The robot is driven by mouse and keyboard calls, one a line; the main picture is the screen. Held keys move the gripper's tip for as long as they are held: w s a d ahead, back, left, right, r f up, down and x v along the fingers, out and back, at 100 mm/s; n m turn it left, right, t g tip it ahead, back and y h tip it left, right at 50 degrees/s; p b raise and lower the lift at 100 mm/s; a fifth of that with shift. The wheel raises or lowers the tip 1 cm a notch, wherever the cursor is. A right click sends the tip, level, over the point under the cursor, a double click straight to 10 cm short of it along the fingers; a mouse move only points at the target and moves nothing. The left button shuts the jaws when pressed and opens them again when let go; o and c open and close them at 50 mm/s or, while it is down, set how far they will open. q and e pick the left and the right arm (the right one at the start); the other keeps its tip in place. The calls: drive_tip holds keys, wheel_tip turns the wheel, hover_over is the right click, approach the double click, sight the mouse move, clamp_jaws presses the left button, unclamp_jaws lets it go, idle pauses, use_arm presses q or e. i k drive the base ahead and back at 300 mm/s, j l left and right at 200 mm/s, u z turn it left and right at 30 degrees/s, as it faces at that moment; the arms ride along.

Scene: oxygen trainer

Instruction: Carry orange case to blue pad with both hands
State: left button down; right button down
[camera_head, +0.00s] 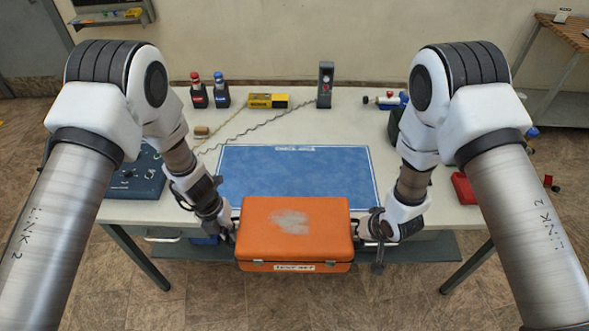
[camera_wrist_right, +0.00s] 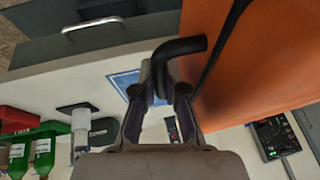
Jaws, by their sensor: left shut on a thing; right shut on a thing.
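The orange case (camera_head: 293,230) hangs level between my two grippers, in front of the table's front edge. Its lid is closed and carries a pale worn patch. The blue pad (camera_head: 297,180) lies flat on the table just behind it, and the case hides part of its front edge. My left gripper (camera_head: 230,236) is at the left end of the case, shut on its side handle, which is mostly hidden. My right gripper (camera_head: 362,230) is at the right end. In the right wrist view my right gripper (camera_wrist_right: 162,95) is shut on a black bent handle (camera_wrist_right: 180,48) beside the orange case (camera_wrist_right: 262,60).
Behind the pad stand two small bottles (camera_head: 209,93), a yellow box (camera_head: 268,101) and a grey upright device (camera_head: 325,86). A dark blue panel (camera_head: 137,176) lies left of the pad. A red item (camera_head: 464,188) lies at the right. The pad itself looks clear.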

sight(296, 175)
drive_tip(key=i, duration=0.95)
